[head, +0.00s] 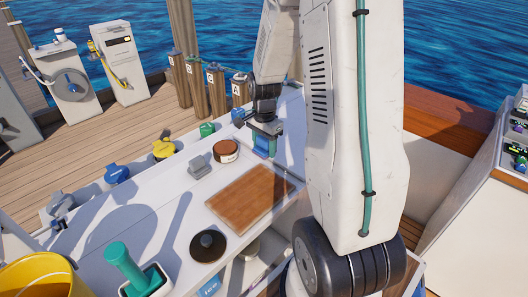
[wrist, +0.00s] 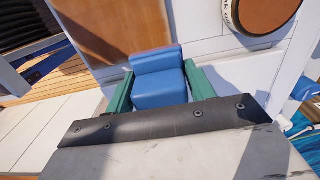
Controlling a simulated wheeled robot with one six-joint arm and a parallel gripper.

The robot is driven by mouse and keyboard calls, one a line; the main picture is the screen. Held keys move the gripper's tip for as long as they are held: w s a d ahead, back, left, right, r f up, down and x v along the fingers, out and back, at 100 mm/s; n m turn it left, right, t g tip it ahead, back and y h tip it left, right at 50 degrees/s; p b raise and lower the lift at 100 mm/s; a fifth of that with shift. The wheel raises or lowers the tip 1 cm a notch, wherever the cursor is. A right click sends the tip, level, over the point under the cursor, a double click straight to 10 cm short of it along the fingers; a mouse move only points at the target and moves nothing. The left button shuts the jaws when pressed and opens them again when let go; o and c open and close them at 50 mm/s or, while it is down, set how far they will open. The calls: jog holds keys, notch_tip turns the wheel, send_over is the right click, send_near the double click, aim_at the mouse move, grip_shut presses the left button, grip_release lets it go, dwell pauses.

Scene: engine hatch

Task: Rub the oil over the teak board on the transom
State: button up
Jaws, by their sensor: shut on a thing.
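The teak board (head: 249,196) lies flat on the white transom top, and its brown surface also shows in the wrist view (wrist: 105,28). My gripper (wrist: 160,88) has green fingers shut on the two sides of a blue block-shaped pad (wrist: 160,82). In the head view my gripper (head: 265,140) is past the board's far right corner, off the board; I cannot tell whether the pad touches the white surface. A round tin with a brown top (head: 226,150) stands left of my gripper. In the wrist view the tin (wrist: 262,14) shows partial lettering on its side.
A grey block (head: 199,166) stands left of the board, and a black round fitting (head: 207,245) is in front of it. A teal-handled tool (head: 128,265) and a yellow bucket (head: 45,277) are at the near left. My arm hides the area right of the board.

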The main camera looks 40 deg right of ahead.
jog(key=shift+r, duration=1.05)
